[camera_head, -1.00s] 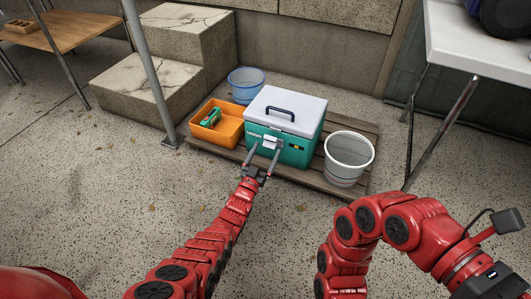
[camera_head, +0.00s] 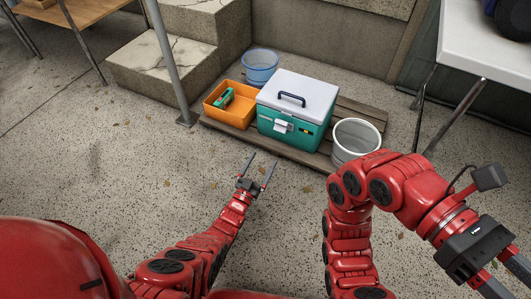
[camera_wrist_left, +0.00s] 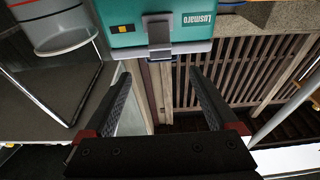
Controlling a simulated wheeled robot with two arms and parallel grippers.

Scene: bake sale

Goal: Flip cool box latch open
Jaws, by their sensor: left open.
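The cool box (camera_head: 283,112) is teal with a white lid and a dark handle, and its lid is down. Its pale latch (camera_head: 283,127) is on the front face below the lid and seems to stand out from it; I cannot tell whether it is unfastened. The left wrist view shows the latch (camera_wrist_left: 158,38) as a grey flap on the teal cool box (camera_wrist_left: 120,38). My left gripper (camera_head: 262,160) is open and empty, in front of the box and apart from it. Its fingers (camera_wrist_left: 158,78) are wide apart in the left wrist view. My right gripper (camera_head: 506,277) is open at the lower right, tips partly cut off.
The box stands on a wooden pallet (camera_head: 294,153). An orange crate (camera_head: 237,116) with a green item and a blue bucket (camera_head: 260,67) are to its left, a white bucket (camera_head: 355,140) to its right. A metal pole (camera_head: 169,62) and white table (camera_head: 480,50) flank the area. Floor in front is clear.

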